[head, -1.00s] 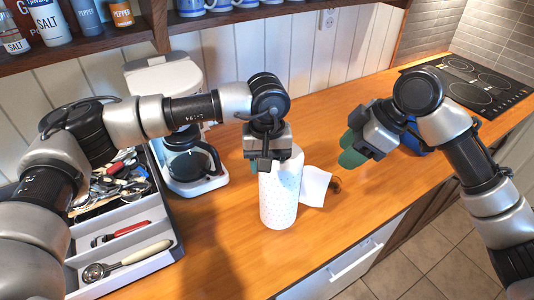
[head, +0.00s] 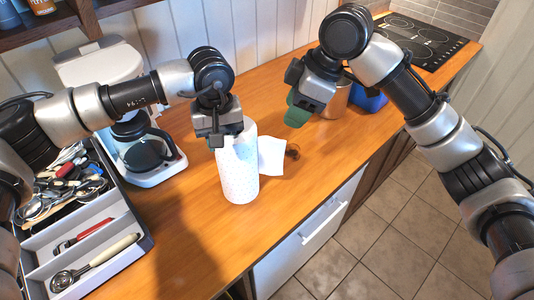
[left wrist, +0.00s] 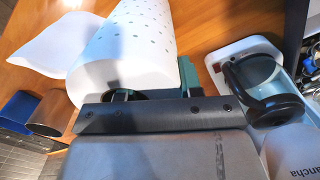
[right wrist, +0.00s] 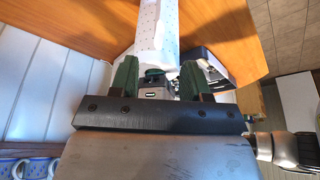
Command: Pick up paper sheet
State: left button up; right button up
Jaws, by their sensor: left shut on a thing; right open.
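The white paper sheet (head: 271,156) sticks out from the right side of the dotted paper towel roll (head: 238,172), which stands upright on the wooden counter. The sheet also shows in the left wrist view (left wrist: 52,45), beside the roll (left wrist: 125,50). My left gripper (head: 217,140) is shut on the top of the roll. My right gripper (head: 296,110) is open and empty, above the counter behind and to the right of the sheet, apart from it. In the right wrist view, its green fingers are spread, with the roll (right wrist: 156,28) beyond them.
A coffee maker (head: 170,170) stands left of the roll. The utensil tray (head: 141,222) lies at the left. A copper canister (head: 335,100) and a blue object (head: 369,98) stand behind my right gripper. A small dark round item (head: 292,151) lies by the sheet. The front counter is clear.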

aim_at(273, 139)
jog(key=x, duration=0.5)
jog(key=shift+a+x, duration=0.15)
jog(key=shift+x, duration=1.2)
jog(key=shift+a+x, duration=0.15)
jog(key=shift+x, duration=1.15)
jog(key=shift+w+r, duration=0.1)
jog(key=shift+r, duration=0.05)
grip_shut()
